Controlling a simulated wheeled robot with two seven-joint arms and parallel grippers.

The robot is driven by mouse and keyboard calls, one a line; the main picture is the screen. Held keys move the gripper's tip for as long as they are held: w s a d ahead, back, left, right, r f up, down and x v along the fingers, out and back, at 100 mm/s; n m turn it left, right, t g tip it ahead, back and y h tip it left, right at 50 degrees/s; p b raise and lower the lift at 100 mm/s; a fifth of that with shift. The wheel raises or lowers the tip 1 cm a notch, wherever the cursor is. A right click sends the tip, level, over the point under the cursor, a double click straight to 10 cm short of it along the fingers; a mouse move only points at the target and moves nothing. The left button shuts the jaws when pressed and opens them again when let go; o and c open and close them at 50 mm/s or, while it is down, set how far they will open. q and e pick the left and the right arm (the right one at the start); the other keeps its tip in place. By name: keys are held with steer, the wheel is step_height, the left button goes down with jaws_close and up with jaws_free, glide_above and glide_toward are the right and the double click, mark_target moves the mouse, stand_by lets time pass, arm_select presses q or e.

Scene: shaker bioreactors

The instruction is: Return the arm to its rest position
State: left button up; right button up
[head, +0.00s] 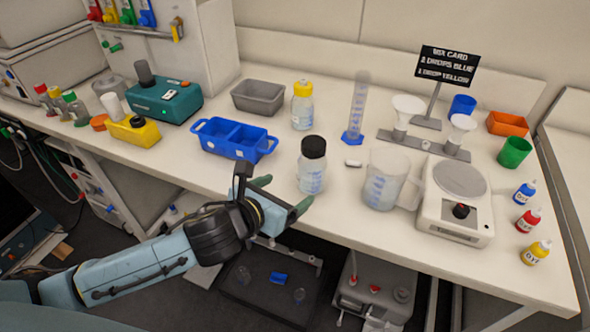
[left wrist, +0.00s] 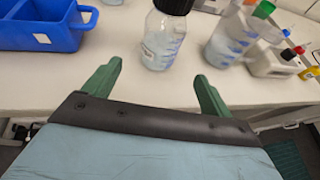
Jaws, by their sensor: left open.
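My left gripper (head: 282,195) is open and empty at the front edge of the bench, its green fingers spread apart. In the left wrist view the gripper (left wrist: 158,85) points toward a clear bottle with a black cap (left wrist: 165,35). That bottle (head: 312,166) stands upright on the bench, just beyond the fingers and apart from them. My left arm reaches in from the lower left of the head view. My right gripper is in neither view.
A blue two-part tray (head: 234,139) lies left of the bottle. A clear beaker (head: 383,181) and a white balance (head: 455,200) stand to its right. The bench (head: 330,218) has a bare strip along its front edge. Dropper bottles stand at the far right.

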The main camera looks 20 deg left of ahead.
arm_select(q)
steer(key=s+a+f+m+g+y, duration=0.15)
steer(key=s+f+m+g, duration=0.35)
steer(key=s+m, duration=0.95)
steer(key=s+a+f+m+g+y, duration=0.15)
steer(key=s+f+m+g, duration=0.45)
steer(key=m, duration=1.5)
step_height(320, 180, down, 23)
steer(key=s, duration=0.2)
steer(key=s+a+f, duration=0.2)
steer(key=s+f, duration=0.6)
steer(key=s+a+f+g, duration=0.1)
steer(key=s+a+f, duration=0.1)
steer(key=s+f, duration=0.6)
steer(key=shift+s, duration=0.55)
